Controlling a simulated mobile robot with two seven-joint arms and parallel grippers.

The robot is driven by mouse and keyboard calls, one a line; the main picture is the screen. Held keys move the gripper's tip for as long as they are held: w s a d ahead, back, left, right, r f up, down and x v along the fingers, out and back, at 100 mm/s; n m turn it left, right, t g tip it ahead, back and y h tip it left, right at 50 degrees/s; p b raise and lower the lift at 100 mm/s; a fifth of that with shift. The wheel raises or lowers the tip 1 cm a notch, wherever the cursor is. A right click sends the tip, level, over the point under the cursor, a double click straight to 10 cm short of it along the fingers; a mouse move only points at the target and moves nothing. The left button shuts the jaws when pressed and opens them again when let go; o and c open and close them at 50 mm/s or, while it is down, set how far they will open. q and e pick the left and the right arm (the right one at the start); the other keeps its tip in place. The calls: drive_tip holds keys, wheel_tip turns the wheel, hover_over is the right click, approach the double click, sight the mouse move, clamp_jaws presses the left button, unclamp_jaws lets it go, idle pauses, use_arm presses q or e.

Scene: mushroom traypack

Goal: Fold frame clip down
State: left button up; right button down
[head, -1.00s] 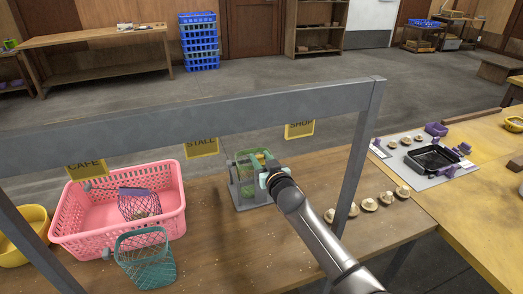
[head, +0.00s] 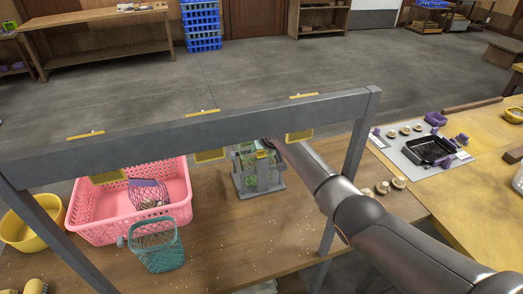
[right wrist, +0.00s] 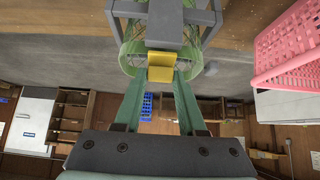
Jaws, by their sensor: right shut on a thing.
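A grey frame (head: 258,181) stands on the wooden table with green netting (head: 247,162) inside it. A small yellow clip (head: 263,154) is at its top. In the right wrist view the yellow clip (right wrist: 160,68) sits between the two green fingertips of my right gripper (right wrist: 160,80), which is shut on it. The grey frame (right wrist: 163,22) and green netting (right wrist: 133,50) show just beyond. In the head view my right arm comes in from the lower right and its end is partly hidden behind the overhead beam. My left gripper is not in view.
A grey overhead beam (head: 190,132) with yellow signs crosses above the table. A pink basket (head: 115,222) holding a purple net stands left of the frame, with a teal basket (head: 155,246) before it. Several mushrooms (head: 383,188) lie to the right.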

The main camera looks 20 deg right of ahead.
drive_tip(key=shift+w+f+g+b, duration=0.15)
drive_tip(key=shift+g+b, duration=0.55)
drive_tip(key=shift+b, duration=0.05)
drive_tip(key=shift+c, duration=2.4)
unclamp_jaws()
drive_tip(key=shift+p+v, duration=0.7)
drive_tip(key=shift+v, duration=0.3)
drive_tip(key=shift+p+v, duration=0.55)
drive_tip(key=shift+v, duration=2.2)
